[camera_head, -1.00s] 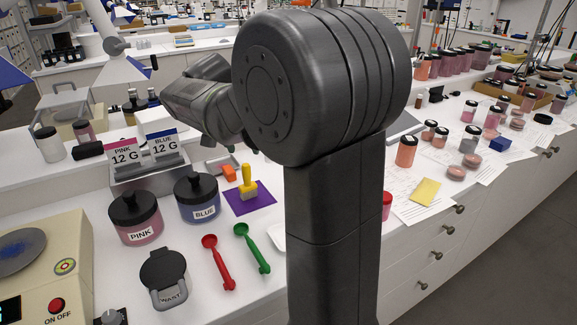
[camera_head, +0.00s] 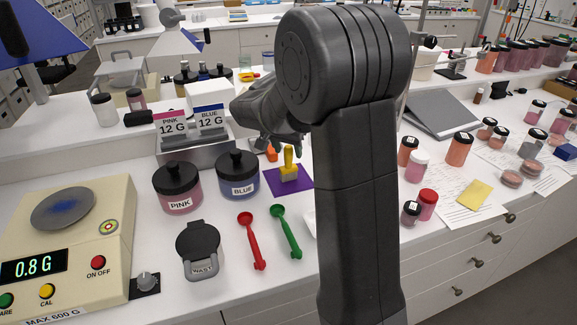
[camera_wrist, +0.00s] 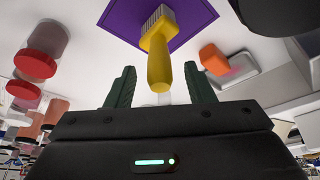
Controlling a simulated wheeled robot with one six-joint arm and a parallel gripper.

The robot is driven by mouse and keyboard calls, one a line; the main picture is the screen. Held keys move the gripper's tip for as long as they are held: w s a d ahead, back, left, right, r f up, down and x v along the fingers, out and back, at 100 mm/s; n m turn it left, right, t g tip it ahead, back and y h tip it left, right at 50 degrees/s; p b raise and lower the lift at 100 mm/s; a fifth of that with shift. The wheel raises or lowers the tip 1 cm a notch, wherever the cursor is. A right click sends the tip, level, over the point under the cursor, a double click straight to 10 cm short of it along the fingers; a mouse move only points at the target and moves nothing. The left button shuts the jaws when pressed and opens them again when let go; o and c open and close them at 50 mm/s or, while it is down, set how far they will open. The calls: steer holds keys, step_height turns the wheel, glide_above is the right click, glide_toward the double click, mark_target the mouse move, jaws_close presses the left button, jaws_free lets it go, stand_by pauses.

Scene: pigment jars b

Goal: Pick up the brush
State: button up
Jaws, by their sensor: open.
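The brush (camera_head: 288,165) has a yellow handle and stands upright on a purple mat (camera_head: 305,184) in the head view. In the wrist view the brush (camera_wrist: 157,50) shows its yellow handle and grey bristles over the purple mat (camera_wrist: 196,14). My gripper (camera_wrist: 160,82) is open, its two green fingers on either side of the handle's end in the picture. I cannot tell whether the handle is between the fingers in depth. In the head view my gripper (camera_head: 285,143) is close to the brush, partly hidden by my arm.
The BLUE jar (camera_head: 238,176) and PINK jar (camera_head: 178,188) stand left of the mat. A red scoop (camera_head: 251,240) and green scoop (camera_head: 286,232) lie in front. An orange block (camera_head: 271,153) is just behind the brush. The scale (camera_head: 105,215) and WASTE container (camera_head: 200,250) are at left.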

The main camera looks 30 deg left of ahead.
steer(key=shift+x, duration=1.55)
jaws_close()
steer(key=shift+r, duration=0.1)
steer(key=shift+r, duration=0.1)
